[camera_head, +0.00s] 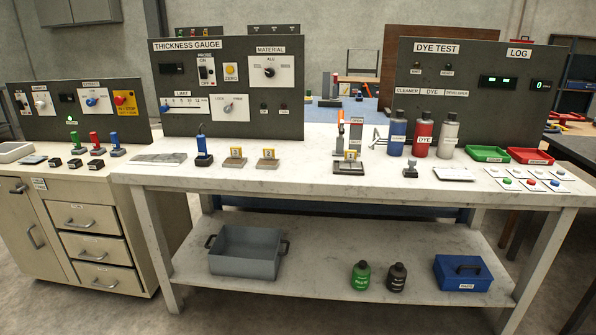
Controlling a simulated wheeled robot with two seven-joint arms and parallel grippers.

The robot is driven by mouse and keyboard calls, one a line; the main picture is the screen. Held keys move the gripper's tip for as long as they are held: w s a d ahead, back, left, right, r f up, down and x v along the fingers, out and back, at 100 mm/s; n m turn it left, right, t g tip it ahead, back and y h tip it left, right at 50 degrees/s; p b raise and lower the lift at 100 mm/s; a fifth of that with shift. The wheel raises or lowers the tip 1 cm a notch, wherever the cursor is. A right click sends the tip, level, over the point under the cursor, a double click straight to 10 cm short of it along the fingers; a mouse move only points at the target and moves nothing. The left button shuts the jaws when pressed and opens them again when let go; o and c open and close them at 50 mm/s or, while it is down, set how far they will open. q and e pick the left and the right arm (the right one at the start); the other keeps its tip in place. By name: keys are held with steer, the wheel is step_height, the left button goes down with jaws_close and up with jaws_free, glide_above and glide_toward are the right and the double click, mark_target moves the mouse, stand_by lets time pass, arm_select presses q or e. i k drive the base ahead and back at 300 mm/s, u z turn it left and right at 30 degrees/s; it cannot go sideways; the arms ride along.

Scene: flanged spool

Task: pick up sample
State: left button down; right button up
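No object in view carries a readable label "sample", so I cannot tell for certain which one it is. A small grey piece with a narrower middle (410,168) stands upright on the white worktop (310,185), right of centre. A dark grey fixture (349,168) with a yellow tag sits to its left. Two small blocks with yellow tags, a left one (235,158) and a right one (268,159), stand farther left. A flat grey piece (158,158) lies near the left end. Neither of my grippers is in view.
Cleaner (397,132), dye (422,134) and developer (448,134) bottles stand behind the grey piece. A green tray (488,154) and red tray (530,156) lie right. A blue probe (203,150) stands left. Clear worktop lies between the tagged blocks and the fixture.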

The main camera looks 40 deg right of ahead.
mark_target(349, 164)
steer(key=u, duration=0.15)
steer(key=i, duration=1.25)
steer(key=z, duration=1.05)
steer(key=i, duration=0.95)
steer(key=z, duration=1.1)
